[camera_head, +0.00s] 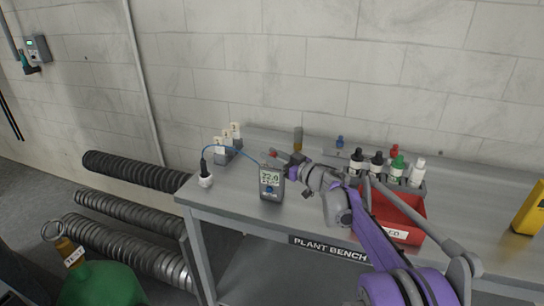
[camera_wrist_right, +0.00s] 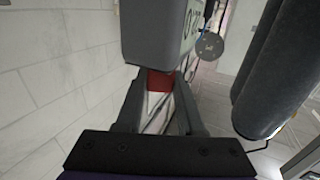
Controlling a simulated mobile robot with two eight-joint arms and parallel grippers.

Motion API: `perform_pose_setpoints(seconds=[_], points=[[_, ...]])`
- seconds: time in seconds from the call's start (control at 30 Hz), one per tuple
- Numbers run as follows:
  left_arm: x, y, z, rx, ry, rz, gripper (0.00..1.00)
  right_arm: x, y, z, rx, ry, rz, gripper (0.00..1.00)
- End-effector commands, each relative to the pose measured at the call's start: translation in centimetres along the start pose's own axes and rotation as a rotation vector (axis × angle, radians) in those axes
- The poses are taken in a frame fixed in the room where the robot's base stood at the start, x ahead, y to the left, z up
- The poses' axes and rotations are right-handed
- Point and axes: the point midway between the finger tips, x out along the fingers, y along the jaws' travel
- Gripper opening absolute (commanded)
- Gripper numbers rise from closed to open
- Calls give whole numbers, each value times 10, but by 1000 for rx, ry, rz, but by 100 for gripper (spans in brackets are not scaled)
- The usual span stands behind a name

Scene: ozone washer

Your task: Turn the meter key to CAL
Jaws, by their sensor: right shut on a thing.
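The meter (camera_head: 271,184) is a grey handheld box with a lit display and a blue button, upright near the left end of the bench. It also shows large at the top of the right wrist view (camera_wrist_right: 160,35). My right gripper (camera_head: 279,158) reaches the meter's top from the right. In the right wrist view, its fingers (camera_wrist_right: 160,92) are closed on a small red piece (camera_wrist_right: 159,81) right at the meter's case, which looks like the key. The key's angle and any CAL mark cannot be read. My left gripper is not in view.
The grey plant bench (camera_head: 236,206) carries a white probe pot (camera_head: 205,181) with a blue cable, a rack of small white-topped items (camera_head: 228,152), dropper bottles (camera_head: 397,166) and a red bin (camera_head: 404,208) beside my right arm. A yellow object (camera_head: 530,208) stands far right.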

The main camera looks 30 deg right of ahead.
Motion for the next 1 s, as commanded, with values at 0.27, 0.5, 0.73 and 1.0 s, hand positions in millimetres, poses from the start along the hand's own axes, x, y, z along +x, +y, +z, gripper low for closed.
perform_pose_setpoints(seconds=[0.27, 0.5, 0.73, 1.0], points=[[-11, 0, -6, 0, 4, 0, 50, 0, 3, -2, -2, 0, -262, 0], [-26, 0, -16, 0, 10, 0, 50, 1, 2, -3, -1, 0, -492, 0], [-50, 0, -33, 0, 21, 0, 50, 2, 2, -5, -3, 2, -708, 0], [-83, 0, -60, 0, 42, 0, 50, 2, 1, -8, -4, 4, -906, 0]])
